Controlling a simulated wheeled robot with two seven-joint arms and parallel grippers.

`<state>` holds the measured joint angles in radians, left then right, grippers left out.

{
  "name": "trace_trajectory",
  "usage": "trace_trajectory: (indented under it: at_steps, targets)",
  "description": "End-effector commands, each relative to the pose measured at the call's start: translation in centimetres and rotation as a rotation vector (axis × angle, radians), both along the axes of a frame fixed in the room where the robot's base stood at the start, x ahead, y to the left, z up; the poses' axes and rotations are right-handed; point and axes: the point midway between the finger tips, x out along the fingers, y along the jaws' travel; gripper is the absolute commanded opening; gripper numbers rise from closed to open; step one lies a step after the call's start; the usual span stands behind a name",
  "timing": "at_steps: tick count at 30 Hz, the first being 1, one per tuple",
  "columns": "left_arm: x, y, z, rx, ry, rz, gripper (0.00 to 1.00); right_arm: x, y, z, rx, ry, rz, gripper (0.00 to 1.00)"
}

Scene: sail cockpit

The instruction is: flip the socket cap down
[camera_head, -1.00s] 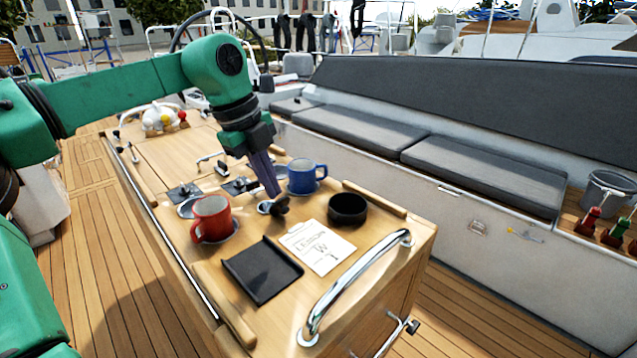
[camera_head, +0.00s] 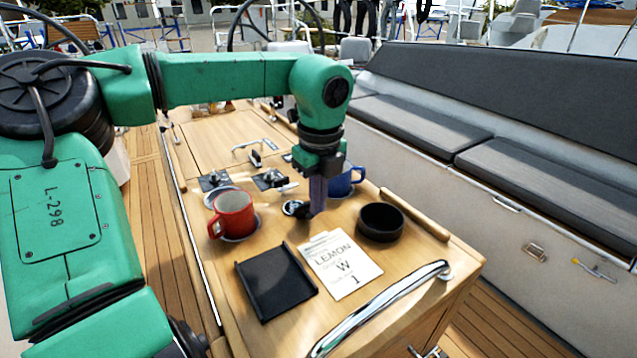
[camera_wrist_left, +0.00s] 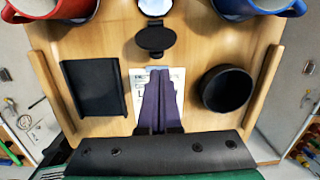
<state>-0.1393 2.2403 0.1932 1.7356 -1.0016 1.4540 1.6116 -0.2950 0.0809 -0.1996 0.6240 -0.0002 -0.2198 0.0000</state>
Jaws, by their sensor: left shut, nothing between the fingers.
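The socket (camera_head: 291,207) is a round silver ring set in the wooden table top, between the red mug and the blue mug. Its black cap (camera_head: 303,211) stands open on the near side of the ring, partly behind my fingers. In the left wrist view the black oval cap (camera_wrist_left: 155,39) sits just below the silver ring (camera_wrist_left: 155,7), which is uncovered. My left gripper (camera_head: 317,212) points down with its purple fingers shut and empty, close beside the cap. In the wrist view its fingertips (camera_wrist_left: 158,72) are just below the cap; contact cannot be told. My right gripper is not in view.
The red mug (camera_head: 234,214) and blue mug (camera_head: 345,180) flank the socket. A black round bowl (camera_head: 381,222), black tray (camera_head: 275,282) and lettered card (camera_head: 342,264) lie nearer. A chrome rail (camera_head: 380,308) edges the table's near end.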

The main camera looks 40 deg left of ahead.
Motion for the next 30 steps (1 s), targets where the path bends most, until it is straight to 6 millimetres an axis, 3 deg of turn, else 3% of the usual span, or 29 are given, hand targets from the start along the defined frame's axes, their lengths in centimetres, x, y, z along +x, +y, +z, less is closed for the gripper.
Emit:
trace_trajectory:
  at_steps: [3,9,30]
  targets:
    - [0.1,0.1,-2.0,-0.003,0.002,-0.001,0.00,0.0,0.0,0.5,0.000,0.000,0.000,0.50]
    - [0.2,0.3,-3.8,-0.001,0.000,0.000,0.00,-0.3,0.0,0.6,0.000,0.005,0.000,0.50]
    - [-0.8,0.6,-3.4,-0.109,0.030,0.001,0.00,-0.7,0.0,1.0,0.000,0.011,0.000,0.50]
